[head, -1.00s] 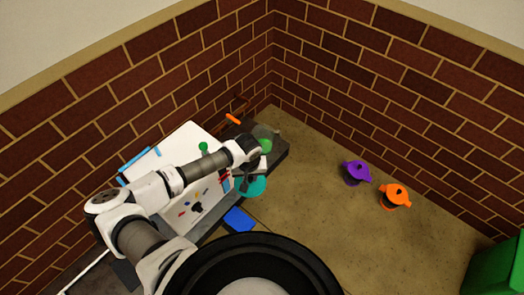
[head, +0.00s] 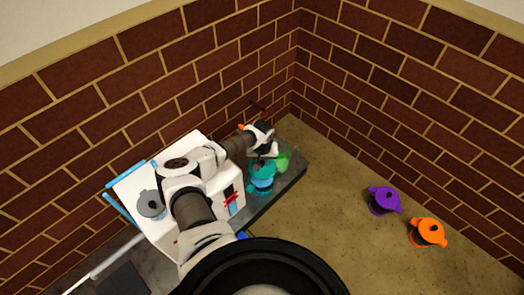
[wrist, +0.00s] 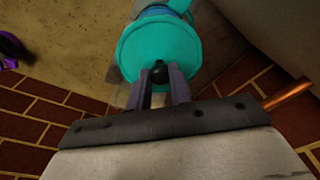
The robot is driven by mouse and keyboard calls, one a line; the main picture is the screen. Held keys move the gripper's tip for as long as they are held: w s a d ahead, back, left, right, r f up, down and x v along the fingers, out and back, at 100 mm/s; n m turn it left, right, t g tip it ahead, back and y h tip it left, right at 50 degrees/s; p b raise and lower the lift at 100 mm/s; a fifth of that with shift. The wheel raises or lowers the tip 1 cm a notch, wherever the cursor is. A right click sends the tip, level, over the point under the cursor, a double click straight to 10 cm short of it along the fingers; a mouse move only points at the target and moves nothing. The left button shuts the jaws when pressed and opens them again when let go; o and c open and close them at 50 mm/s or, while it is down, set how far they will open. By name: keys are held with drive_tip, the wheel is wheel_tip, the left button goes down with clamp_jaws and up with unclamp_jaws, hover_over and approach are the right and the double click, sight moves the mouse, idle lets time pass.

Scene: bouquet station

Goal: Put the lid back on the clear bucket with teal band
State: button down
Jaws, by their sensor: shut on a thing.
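My gripper (head: 264,154) is at the far end of the dark counter. In the wrist view its two fingers (wrist: 160,90) are shut on the black knob (wrist: 159,71) of a round teal lid (wrist: 160,45). The lid also shows in the head view (head: 263,167), just under the gripper. More teal (head: 262,186) shows directly below the lid, likely the band of the clear bucket.
A green object (head: 283,161) stands close right of the lid. Purple (head: 383,199) and orange (head: 427,232) lidded pots stand on the floor at right. Brick walls close the corner behind.

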sight(262, 167)
drive_tip(key=shift+w+f, duration=0.1)
drive_tip(key=shift+w, duration=0.1)
drive_tip(key=shift+s+f+b, duration=0.1)
drive_tip(key=shift+f+b, duration=1.6)
drive_tip(key=shift+f, duration=0.6)
drive_tip(key=shift+f+b, duration=0.8)
drive_tip(key=shift+b, duration=0.05)
drive_tip(key=shift+f+b, duration=0.1)
drive_tip(key=shift+b, duration=0.45)
idle(0.5)
drive_tip(key=c, duration=0.7)
unclamp_jaws()
